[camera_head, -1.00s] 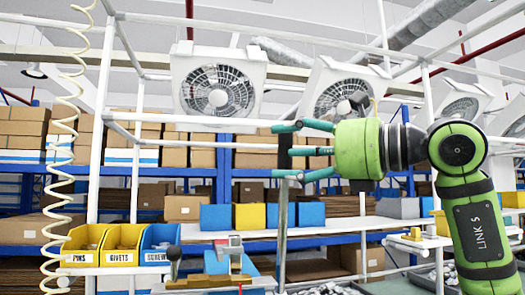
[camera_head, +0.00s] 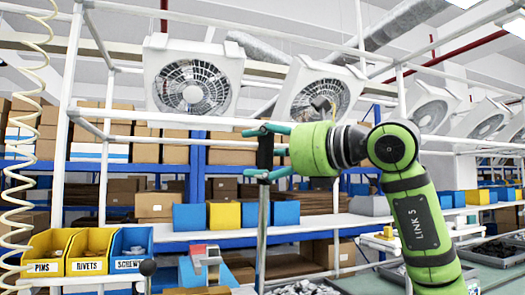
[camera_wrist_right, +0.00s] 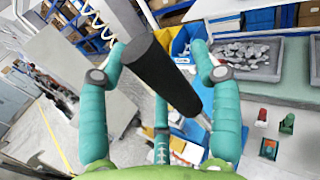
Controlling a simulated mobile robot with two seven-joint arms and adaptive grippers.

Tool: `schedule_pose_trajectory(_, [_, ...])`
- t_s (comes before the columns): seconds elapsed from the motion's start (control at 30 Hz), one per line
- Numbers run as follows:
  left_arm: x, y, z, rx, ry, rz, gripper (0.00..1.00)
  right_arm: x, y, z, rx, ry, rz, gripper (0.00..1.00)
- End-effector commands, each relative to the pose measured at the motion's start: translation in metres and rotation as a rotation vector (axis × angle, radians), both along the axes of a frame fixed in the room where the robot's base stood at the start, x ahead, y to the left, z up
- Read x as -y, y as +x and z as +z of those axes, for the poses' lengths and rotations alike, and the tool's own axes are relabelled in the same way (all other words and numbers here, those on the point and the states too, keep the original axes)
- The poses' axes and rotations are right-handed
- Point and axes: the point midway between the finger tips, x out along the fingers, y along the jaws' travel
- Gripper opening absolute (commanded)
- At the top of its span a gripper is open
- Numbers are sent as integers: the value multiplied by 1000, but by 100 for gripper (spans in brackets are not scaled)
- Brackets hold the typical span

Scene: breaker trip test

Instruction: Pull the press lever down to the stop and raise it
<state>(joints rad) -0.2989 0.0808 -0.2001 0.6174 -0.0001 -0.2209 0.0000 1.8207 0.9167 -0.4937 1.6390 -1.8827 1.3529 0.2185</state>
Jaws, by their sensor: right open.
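The press lever shows as an upright grey rod (camera_head: 262,225) with a black cylindrical grip (camera_head: 265,152) at its top. My right gripper (camera_head: 257,153) reaches in from the right at the height of the black grip, its teal fingers open above and below it. In the right wrist view the black grip (camera_wrist_right: 158,68) runs slantwise between the spread fingers, close to the palm. I cannot tell whether any finger touches it. My left gripper is not in view. The lower part of the press is not clearly visible.
Yellow and blue part bins (camera_head: 88,252) stand on the left. A blue and grey device (camera_head: 207,268) sits low in front of the rod. A coiled cream hose (camera_head: 35,150) hangs at far left. White frame posts (camera_head: 70,130) and shelves of boxes stand behind.

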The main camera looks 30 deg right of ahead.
Motion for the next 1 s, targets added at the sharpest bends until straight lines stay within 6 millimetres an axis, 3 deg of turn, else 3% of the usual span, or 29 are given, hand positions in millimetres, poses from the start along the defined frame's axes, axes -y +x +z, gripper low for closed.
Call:
schedule_pose_trajectory(0.07, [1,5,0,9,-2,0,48,0,0,0,0,0,0,64])
schedule_pose_trajectory(0.1, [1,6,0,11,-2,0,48,0,0,0,0,0,1,56])
schedule_pose_trajectory(0.23, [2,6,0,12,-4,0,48,0,0,0,0,0,1,4])
schedule_pose_trajectory(0.27, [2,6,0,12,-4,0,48,0,0,0,0,0,1,0])
schedule_pose_trajectory(0.47, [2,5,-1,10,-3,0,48,0,-1,0,4,-1,0,0])
schedule_pose_trajectory(0.67, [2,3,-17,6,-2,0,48,-3,-14,-6,47,-10,1,0])
schedule_pose_trajectory(0.87, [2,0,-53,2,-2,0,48,-11,-46,-20,158,-38,2,0])
schedule_pose_trajectory(1.0, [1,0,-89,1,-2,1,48,-19,-79,-36,274,-67,1,0])
